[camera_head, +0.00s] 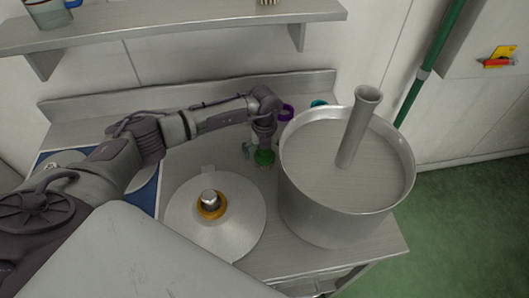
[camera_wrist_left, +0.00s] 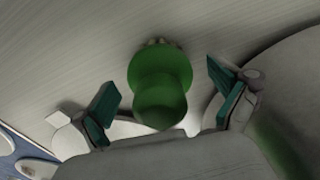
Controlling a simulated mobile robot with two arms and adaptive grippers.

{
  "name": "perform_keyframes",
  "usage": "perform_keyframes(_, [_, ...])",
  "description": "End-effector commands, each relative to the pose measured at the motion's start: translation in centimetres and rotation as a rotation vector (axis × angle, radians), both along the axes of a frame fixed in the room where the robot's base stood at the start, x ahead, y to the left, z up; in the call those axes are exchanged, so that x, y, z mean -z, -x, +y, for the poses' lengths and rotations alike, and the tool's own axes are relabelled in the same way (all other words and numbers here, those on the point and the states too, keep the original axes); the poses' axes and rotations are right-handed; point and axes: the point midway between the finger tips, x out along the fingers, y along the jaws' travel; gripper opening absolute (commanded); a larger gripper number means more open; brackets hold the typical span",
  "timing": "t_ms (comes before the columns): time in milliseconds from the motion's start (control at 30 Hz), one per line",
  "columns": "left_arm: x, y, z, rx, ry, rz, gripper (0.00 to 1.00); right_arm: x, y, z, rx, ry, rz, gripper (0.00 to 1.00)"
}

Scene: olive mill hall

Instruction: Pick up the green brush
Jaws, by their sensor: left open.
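The green brush (camera_head: 264,158) stands on the metal counter (camera_head: 190,165), left of the big pot, partly hidden under my left gripper in the head view. In the left wrist view the green brush (camera_wrist_left: 160,88) is a round green body with a knob, with pale bristles showing at its far edge. My left gripper (camera_wrist_left: 168,100) is open, with one teal finger pad on each side of the brush and a gap on both sides. In the head view my left gripper (camera_head: 258,147) is just above the brush. My right gripper is not in view.
A large steel pot (camera_head: 310,205) with an upright tube (camera_head: 360,125) stands close right of the brush. A round lid (camera_head: 240,228) with a knob lies in front. Purple (camera_head: 286,112) and teal (camera_head: 318,103) items sit behind. A shelf (camera_head: 180,22) hangs above.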

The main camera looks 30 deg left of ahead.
Motion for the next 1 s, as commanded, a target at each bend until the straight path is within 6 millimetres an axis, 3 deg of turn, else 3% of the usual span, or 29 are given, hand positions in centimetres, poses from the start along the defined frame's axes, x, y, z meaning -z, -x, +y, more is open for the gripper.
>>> perform_keyframes(267, [0.36, -0.04, 0.03, -0.001, -0.001, -0.001, 0.96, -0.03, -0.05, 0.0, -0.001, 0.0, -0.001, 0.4])
perform_keyframes(667, [0.31, -0.04, 0.05, -0.001, -0.001, -0.001, 0.3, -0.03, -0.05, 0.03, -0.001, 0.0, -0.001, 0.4])
perform_keyframes(1000, [-0.6, -0.17, 0.02, 0.0, 0.002, -0.005, 0.28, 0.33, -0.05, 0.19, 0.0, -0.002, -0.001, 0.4])
